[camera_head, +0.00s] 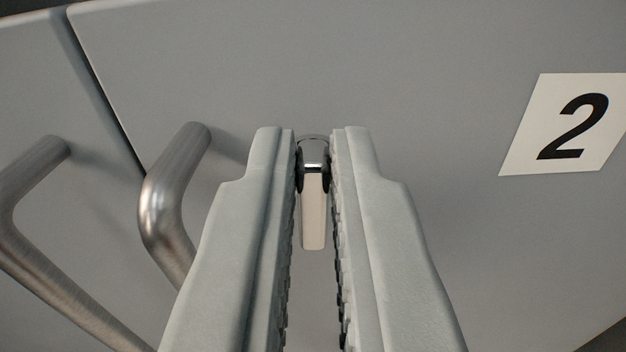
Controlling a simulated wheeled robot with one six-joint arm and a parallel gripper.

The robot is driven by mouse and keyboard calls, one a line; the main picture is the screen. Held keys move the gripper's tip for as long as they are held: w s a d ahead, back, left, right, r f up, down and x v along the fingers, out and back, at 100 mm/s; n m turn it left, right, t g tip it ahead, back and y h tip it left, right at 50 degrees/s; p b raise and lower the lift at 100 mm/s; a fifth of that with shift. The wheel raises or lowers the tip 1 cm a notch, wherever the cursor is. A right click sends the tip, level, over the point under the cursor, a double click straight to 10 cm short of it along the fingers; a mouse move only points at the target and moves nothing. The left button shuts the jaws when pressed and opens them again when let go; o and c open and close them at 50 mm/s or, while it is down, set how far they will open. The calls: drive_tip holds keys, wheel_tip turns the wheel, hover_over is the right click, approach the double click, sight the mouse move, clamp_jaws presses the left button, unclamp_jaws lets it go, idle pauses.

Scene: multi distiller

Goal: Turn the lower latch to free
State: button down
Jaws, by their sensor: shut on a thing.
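The latch (313,210) is a small pale, cream-coloured lever with a dark and chrome pivot at its top, on a grey door panel (420,80). In the picture its lever points straight down from the pivot. My gripper (314,150) reaches in from the bottom of the view, with one grey ridged finger on each side of the latch. The fingertips are closed on the latch at its pivot end. Parts of the pivot's sides are hidden by the fingertips. Only one latch is in view.
A metal bar handle (165,195) stands out from the door just left of my gripper. A second bar handle (35,215) is on the neighbouring panel (30,90), past a dark seam. A white label with the number 2 (572,124) is at the right. The door surface between is bare.

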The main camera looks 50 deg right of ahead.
drive_tip(key=shift+s+d+f+m, duration=0.2)
drive_tip(key=shift+f+m, duration=0.1)
drive_tip(key=shift+m, duration=2.55)
drive_tip(key=shift+s+d+f+m, duration=0.15)
drive_tip(key=shift+s+f+m, duration=0.15)
drive_tip(key=shift+m, duration=2.6)
drive_tip(key=shift+s+d+f+m, duration=0.15)
drive_tip(key=shift+f+m, duration=0.15)
drive_tip(key=shift+m, duration=2.55)
drive_tip(key=c, duration=1.5)
unclamp_jaws()
drive_tip(key=shift+a, duration=0.1)
drive_tip(key=v, duration=1.7)
drive_tip(key=shift+s, duration=0.15)
